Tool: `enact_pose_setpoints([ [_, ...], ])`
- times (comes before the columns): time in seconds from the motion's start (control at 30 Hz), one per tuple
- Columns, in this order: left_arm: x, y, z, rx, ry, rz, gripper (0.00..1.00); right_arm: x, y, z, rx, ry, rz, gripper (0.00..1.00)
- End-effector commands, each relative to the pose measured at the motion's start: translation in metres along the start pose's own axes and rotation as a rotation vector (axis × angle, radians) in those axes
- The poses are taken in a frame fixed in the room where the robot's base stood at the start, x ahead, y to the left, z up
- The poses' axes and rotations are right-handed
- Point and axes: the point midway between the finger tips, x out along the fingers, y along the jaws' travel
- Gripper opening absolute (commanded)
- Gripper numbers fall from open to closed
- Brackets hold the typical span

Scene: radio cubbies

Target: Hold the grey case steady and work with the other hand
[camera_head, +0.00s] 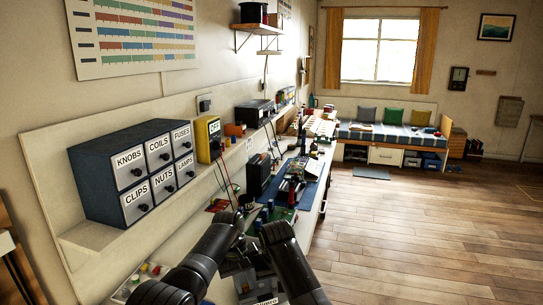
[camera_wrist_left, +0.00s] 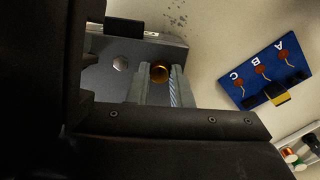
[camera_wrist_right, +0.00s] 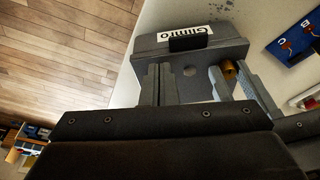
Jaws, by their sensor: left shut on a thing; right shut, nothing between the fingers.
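The grey case (camera_wrist_right: 215,50) lies on the pale bench top, with a white label reading "Glimro" (camera_wrist_right: 184,38) and a black piece at its edge. It also shows in the head view (camera_head: 243,283), low between my arms. My left gripper (camera_wrist_left: 160,82) is shut on a round gold-coloured knob (camera_wrist_left: 159,72) on the case. My right gripper (camera_wrist_right: 160,75) is shut and empty, over the case beside a pale round spot (camera_wrist_right: 190,70). My arms hide part of the case in the head view.
A blue board (camera_wrist_left: 262,72) lettered A, B and C lies beside the case. A tray of small coloured parts (camera_head: 147,274) sits at the bench's near left. A labelled drawer cabinet (camera_head: 130,170) and a yellow box (camera_head: 208,139) stand on the shelf above. Open wooden floor is at right.

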Motion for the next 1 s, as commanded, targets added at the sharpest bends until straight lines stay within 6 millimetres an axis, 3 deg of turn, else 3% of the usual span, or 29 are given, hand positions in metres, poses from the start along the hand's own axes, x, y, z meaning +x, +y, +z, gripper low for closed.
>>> enact_pose_setpoints([
  [0.4,0.006,-0.003,0.002,-0.005,-0.009,-0.003,0.00,-0.046,0.001,-0.012,0.000,0.000,0.002,0.00],
  [0.83,0.006,-0.003,0.001,-0.006,-0.009,-0.004,0.00,-0.050,0.002,-0.013,0.000,-0.002,0.003,0.00],
  [0.87,0.006,-0.003,0.001,-0.006,-0.009,-0.004,0.23,-0.050,0.002,-0.013,0.000,-0.002,0.003,0.00],
  [1.0,0.006,-0.004,0.001,-0.007,-0.009,-0.006,0.41,-0.050,0.002,-0.013,0.000,-0.002,0.003,0.00],
])
